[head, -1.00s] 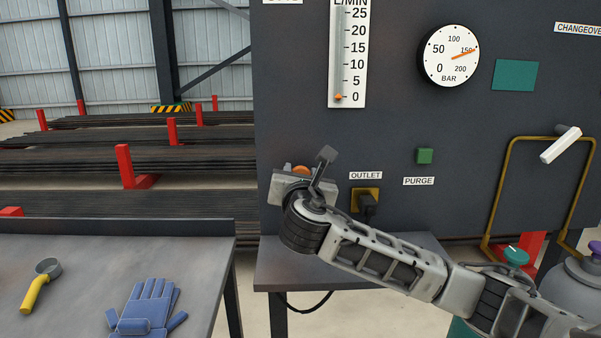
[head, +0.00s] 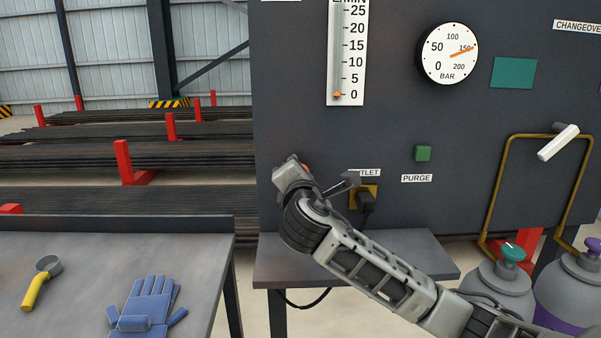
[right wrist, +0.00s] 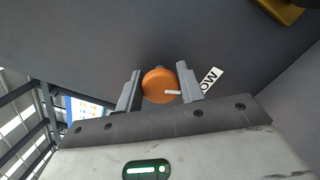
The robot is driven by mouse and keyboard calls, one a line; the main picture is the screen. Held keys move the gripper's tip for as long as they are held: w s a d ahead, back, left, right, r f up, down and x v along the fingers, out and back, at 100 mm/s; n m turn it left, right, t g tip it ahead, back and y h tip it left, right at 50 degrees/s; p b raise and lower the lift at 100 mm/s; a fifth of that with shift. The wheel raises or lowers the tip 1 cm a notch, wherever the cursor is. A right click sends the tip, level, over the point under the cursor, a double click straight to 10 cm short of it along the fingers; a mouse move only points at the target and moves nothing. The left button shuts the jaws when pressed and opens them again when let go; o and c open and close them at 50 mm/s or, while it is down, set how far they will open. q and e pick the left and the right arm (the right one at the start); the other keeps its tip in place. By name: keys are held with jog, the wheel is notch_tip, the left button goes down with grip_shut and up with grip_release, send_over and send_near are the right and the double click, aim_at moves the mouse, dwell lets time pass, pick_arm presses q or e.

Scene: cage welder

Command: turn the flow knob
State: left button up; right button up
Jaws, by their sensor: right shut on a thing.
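The orange flow knob (right wrist: 158,86) sits on the dark panel in the right wrist view, with a white pointer mark toward the right. My right gripper (right wrist: 160,84) has one finger on each side of it and is shut on it. In the head view my right gripper (head: 296,174) is tilted against the panel and hides most of the knob; only a sliver of orange shows. The flow gauge (head: 347,60) above has its orange marker at 0. A label ending in "OW" (right wrist: 209,82) is partly hidden beside the right finger. My left gripper is not in view.
The pressure gauge (head: 448,54) reads about 150 bar. The outlet fitting (head: 363,196) and green purge button (head: 423,153) are right of my gripper. Gas cylinders (head: 502,287) stand lower right. A bench (head: 215,262) holds blue gloves (head: 146,305) and a yellow-handled tool (head: 36,287).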

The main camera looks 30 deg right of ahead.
jog(key=shift+f, duration=0.1)
dwell(0.4)
jog(key=o, duration=0.9)
jog(key=shift+c, duration=0.2)
jog(key=b+v, duration=0.1)
jog(key=v, duration=1.5)
jog(key=shift+s, duration=0.1)
